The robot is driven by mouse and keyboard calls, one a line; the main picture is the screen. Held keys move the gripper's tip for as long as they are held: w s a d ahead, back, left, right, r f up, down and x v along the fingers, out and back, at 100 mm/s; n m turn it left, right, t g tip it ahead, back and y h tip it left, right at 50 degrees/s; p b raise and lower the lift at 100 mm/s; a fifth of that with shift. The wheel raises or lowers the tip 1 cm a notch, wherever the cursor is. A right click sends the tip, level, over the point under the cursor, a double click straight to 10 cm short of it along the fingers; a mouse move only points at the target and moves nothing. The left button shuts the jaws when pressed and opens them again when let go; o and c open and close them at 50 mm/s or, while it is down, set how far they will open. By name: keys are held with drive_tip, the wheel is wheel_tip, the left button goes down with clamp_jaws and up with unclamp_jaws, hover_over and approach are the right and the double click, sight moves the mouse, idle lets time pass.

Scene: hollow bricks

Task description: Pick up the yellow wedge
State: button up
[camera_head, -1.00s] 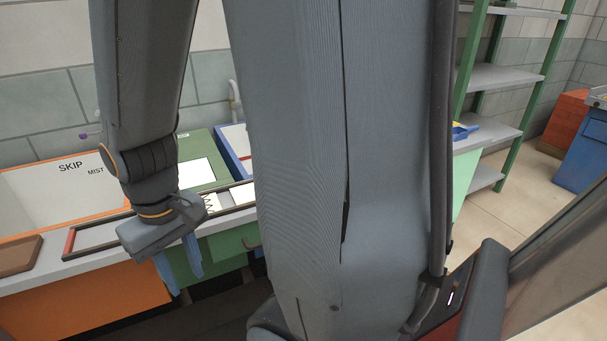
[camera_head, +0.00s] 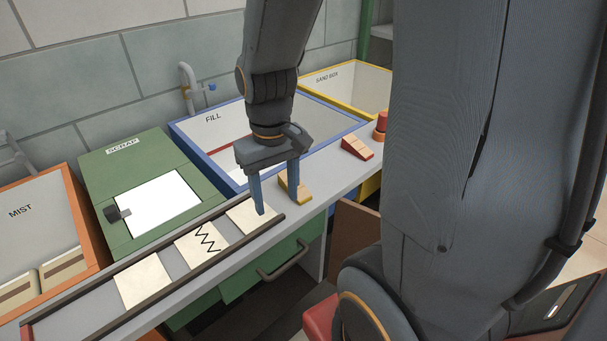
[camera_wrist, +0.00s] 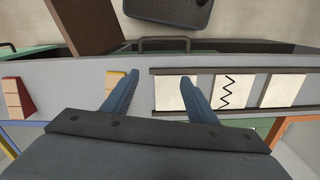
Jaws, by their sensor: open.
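The yellow wedge (camera_head: 304,192), with a pale wooden sloped face and yellow edges, stands on the grey counter to the right of the tile strip. In the head view my gripper's right finger hides part of it. In the wrist view the wedge (camera_wrist: 114,79) is partly hidden behind the left finger. My gripper (camera_head: 278,203) points down, open and empty, over the counter. In the wrist view the gap between its fingertips (camera_wrist: 160,82) lies over the strip's end, beside the wedge. I cannot tell whether a finger touches the wedge.
A dark-railed strip holds pale tiles (camera_head: 197,245), one with a zigzag. Behind are the blue-rimmed FILL basin (camera_head: 185,126), green SCRAP box (camera_head: 100,180) and yellow-rimmed SAND BOX (camera_head: 390,70). A drawer handle (camera_head: 282,262) projects in front.

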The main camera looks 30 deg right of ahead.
drive_tip(key=shift+n, duration=0.4)
drive_tip(key=w+d+p, duration=0.1)
drive_tip(key=w+d, duration=0.1)
drive_tip(key=w+d+r+p, duration=0.1)
drive_tip(key=w+d+p, duration=0.1)
drive_tip(key=w+d, duration=0.1)
drive_tip(key=w+d+r+p, duration=0.1)
drive_tip(key=w+d+p, duration=0.1)
drive_tip(key=shift+w+d+r, duration=0.15)
drive_tip(key=shift+w+d, duration=0.15)
drive_tip(key=shift+d, duration=0.1)
drive_tip(key=shift+w+d+f, duration=0.15)
drive_tip(key=shift+f, duration=0.15)
drive_tip(key=shift+w+d+f+p, duration=0.1)
drive_tip(key=shift+f+p, duration=0.4)
drive_tip(key=shift+f, duration=1.35)
drive_tip(key=shift+w+d+f+p, duration=0.1)
drive_tip(key=shift+f+p, duration=0.4)
drive_tip(key=shift+f, duration=1.35)
drive_tip(key=c, duration=1.2)
